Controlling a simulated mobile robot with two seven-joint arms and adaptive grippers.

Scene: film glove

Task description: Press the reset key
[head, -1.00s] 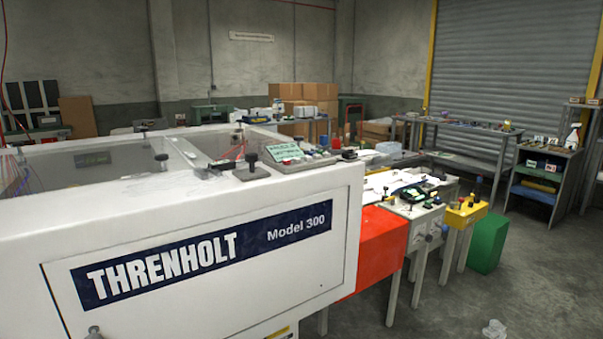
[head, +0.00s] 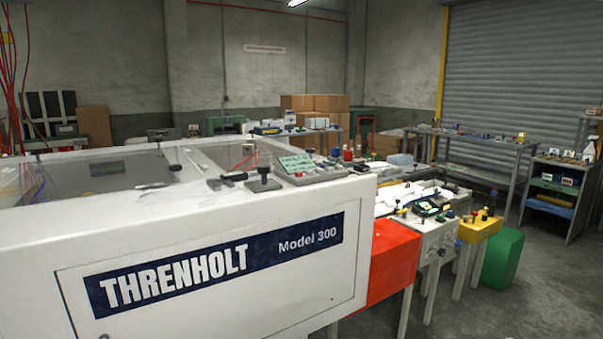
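A large white machine (head: 215,225) marked "THRENHOLT Model 300" fills the left and front of the head view. On its top right corner sits a small grey control panel (head: 318,177) with a greenish display (head: 297,163) and several small buttons or knobs beside it. The panel is too small and too steeply angled to tell which key is the reset key. A black knob on a plate (head: 263,178) stands just left of the panel. Neither of my grippers is in view.
A red box-like part (head: 393,262), a white stand (head: 437,241) and a yellow stand (head: 480,226) adjoin the machine's right side. A green bin (head: 502,257) stands beyond them. Open concrete floor (head: 545,290) lies at the right. Benches and cartons (head: 313,103) are behind.

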